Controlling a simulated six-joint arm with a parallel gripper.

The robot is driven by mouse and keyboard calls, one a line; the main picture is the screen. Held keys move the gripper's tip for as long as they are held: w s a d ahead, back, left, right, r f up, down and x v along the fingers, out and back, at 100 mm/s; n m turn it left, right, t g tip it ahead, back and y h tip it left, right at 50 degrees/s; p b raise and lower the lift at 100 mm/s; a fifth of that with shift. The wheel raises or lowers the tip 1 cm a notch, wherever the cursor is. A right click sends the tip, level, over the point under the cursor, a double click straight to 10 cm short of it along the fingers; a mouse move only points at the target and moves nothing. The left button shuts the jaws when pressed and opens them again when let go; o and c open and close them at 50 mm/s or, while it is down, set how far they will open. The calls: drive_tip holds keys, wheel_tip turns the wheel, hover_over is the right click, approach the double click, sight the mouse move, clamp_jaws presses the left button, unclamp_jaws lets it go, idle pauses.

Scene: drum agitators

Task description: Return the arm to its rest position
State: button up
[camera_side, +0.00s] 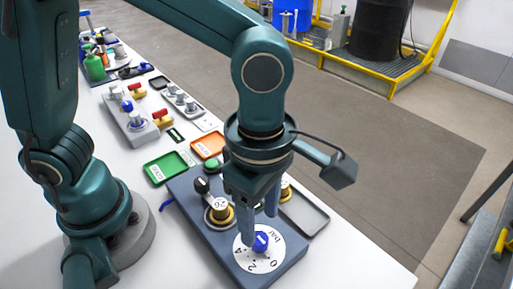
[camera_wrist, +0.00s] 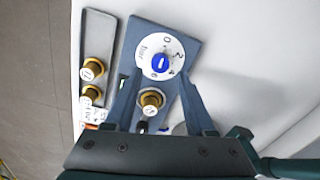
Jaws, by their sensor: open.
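My gripper (camera_side: 259,214) is open, pointing down above the dark blue-grey panel (camera_side: 290,278) on the white table. Its fingertips appear just above the white numbered dial (camera_side: 247,262) with the blue knob (camera_side: 262,241). In the wrist view my gripper (camera_wrist: 160,80) has its two fingers spread apart with nothing held between them. The blue knob (camera_wrist: 164,64) and dial (camera_wrist: 150,46) show just beyond the fingertips. A brass-coloured knob (camera_wrist: 151,100) on the panel shows between the fingers. The gripper hides part of the panel in the side view.
A grey tray (camera_side: 312,218) lies right of the panel; two brass pieces (camera_wrist: 94,68) stand in it. Green (camera_side: 165,168) and orange (camera_side: 208,145) trays lie behind. Space above the table is open.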

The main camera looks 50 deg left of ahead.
drive_tip(key=shift+w, duration=0.1)
drive_tip(key=w+a+r+t+h, duration=0.1)
drive_tip(key=w+a+r+t, duration=0.15)
drive_tip(key=a+r, duration=0.5)
drive_tip(key=s+a+m+t+y, duration=0.1)
drive_tip(key=s+a+m+t, duration=0.2)
drive_tip(key=m, duration=1.7)
drive_tip(key=s+a, duration=0.2)
drive_tip(key=a, duration=0.2)
drive_tip(key=shift+a+f+m, duration=0.4)
